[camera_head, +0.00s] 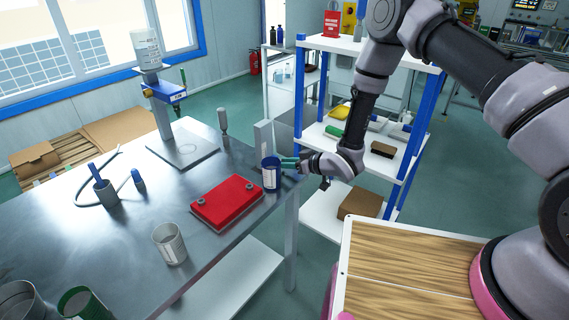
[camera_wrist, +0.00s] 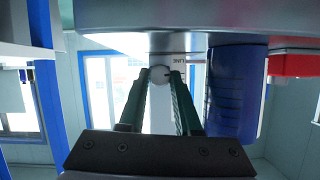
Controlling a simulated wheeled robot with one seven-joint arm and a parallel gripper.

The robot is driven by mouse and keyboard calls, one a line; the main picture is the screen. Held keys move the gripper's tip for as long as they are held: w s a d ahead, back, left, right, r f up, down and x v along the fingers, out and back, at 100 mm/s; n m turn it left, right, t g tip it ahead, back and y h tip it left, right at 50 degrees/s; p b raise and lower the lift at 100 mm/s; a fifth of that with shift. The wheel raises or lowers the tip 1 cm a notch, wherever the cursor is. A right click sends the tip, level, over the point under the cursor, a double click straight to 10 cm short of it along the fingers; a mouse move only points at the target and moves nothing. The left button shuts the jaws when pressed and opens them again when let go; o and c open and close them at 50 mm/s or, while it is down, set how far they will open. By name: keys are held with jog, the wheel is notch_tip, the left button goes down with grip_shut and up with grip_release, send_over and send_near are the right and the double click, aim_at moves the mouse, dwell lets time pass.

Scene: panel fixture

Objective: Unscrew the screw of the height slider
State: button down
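My gripper (camera_head: 288,161) is at the right edge of the metal table, beside a blue can. In the wrist view, its two green fingers (camera_wrist: 161,75) stand apart. A small round pale knob (camera_wrist: 159,75), possibly the screw, shows between the tips; I cannot tell if they touch it. A pale upright strip (camera_wrist: 160,104) shows behind it, possibly the grey upright (camera_head: 263,137) behind the can in the head view. A stand with a blue bracket (camera_head: 170,92) holding a bottle is farther back. I cannot tell for certain which part is the height slider.
The blue can (camera_head: 271,174) is close to my fingers and fills the right in the wrist view (camera_wrist: 236,92). A red case (camera_head: 227,201) and a grey cup (camera_head: 169,244) are on the table (camera_head: 130,240). A blue-and-white shelf (camera_head: 300,100) stands behind my arm.

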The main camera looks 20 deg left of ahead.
jog(key=shift+n+t, duration=0.4)
jog(key=shift+n, duration=0.1)
jog(key=c, duration=0.6)
grip_release()
jog(key=v, duration=1.1)
jog(key=shift+r, duration=0.15)
jog(key=shift+a, duration=0.15)
jog(key=shift+s, duration=0.15)
